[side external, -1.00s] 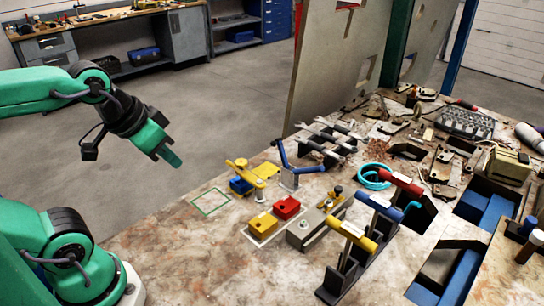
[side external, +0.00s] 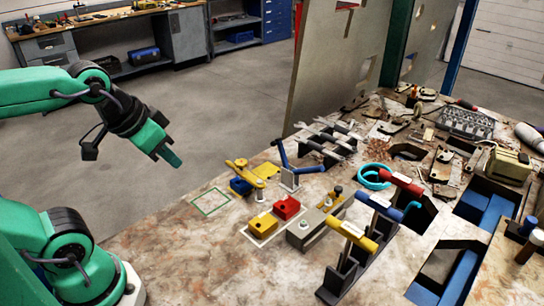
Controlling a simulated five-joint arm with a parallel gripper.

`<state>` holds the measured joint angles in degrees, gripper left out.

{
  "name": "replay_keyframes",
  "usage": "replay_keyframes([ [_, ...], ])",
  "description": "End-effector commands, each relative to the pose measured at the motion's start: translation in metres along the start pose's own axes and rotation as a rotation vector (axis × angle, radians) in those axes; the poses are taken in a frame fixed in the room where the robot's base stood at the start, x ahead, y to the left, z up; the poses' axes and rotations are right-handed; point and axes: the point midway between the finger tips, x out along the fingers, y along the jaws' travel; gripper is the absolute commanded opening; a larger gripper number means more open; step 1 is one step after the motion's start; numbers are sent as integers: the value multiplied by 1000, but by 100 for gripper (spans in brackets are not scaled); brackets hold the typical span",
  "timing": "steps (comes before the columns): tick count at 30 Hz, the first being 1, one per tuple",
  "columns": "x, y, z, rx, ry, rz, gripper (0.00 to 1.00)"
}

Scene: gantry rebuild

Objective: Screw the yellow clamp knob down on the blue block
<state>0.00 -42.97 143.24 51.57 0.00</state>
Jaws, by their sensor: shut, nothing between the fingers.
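The blue block (side external: 240,187) sits on the table behind the green-outlined square. The yellow clamp knob (side external: 240,164) is a bar-like yellow piece above the block, beside a flat yellow part (side external: 265,171). I cannot tell how tightly the knob sits on the block, or whether a gap remains beneath it. My gripper (side external: 174,159) is shut and empty. It hangs in the air to the left of the knob, pointing down and right, clear of the block and the table.
A green-outlined square (side external: 211,202) lies empty in front of the block. Red (side external: 286,207) and yellow (side external: 262,225) blocks sit on a white-outlined area to the right. A blue bent handle (side external: 281,156) stands close behind. Tool racks and a tall panel (side external: 338,70) lie farther right.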

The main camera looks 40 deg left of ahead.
Motion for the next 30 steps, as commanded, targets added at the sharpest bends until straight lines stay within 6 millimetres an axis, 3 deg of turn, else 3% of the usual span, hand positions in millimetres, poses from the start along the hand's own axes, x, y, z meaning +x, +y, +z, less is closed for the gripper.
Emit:
replay_keyframes([
  [10,0,0,0,0,0,0,2],
  [18,1,-1,-7,-56,-15,-3,51],
  [23,4,-4,-22,-181,-48,-12,51],
  [30,16,-13,-56,-482,-119,-47,51],
])
